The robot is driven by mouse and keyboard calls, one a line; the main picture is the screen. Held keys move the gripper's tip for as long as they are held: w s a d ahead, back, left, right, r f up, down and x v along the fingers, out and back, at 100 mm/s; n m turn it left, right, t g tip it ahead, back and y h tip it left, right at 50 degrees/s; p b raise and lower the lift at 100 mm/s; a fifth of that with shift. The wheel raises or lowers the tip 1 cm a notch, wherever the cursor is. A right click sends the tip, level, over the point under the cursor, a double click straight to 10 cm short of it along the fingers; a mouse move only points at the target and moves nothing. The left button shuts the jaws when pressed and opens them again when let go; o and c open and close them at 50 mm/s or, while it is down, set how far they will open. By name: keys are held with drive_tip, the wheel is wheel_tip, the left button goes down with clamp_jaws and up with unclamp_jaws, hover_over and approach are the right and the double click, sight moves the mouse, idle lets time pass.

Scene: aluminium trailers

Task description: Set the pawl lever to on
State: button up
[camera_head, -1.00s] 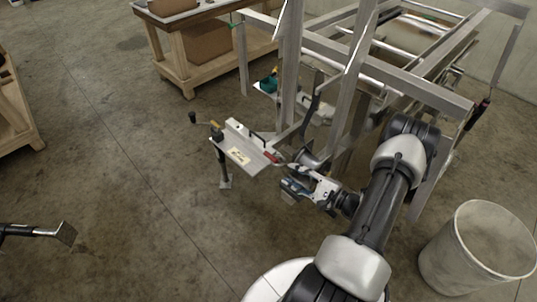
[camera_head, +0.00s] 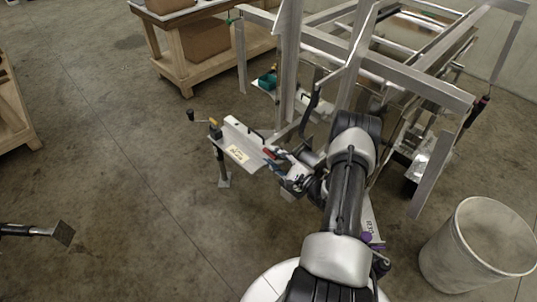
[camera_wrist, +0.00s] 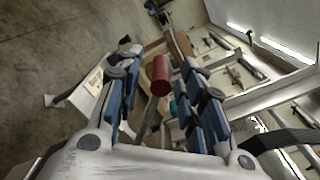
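The pawl lever appears to be the small lever with a red grip (camera_wrist: 160,74) on a dark stalk. It shows in the wrist view between my fingers, and in the head view as a red spot (camera_head: 270,153) at the right edge of the trailer tongue's pale plate (camera_head: 238,150). My gripper (camera_wrist: 161,80) is open, with a blue-padded finger on either side of the red grip. Gaps show on both sides, so I see no contact. In the head view my gripper (camera_head: 281,166) is just right of the red grip. The lever's base is hidden.
The aluminium trailer frame (camera_head: 420,82) rises behind and right of my arm, with an upright post close by. A black-handled crank (camera_head: 192,116) stands left of the plate. A grey bin (camera_head: 470,245) is at lower right. The floor to the left is largely clear.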

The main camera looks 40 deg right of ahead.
drive_tip(key=shift+w+a, duration=0.1)
drive_tip(key=shift+w, duration=1.55)
clamp_jaws()
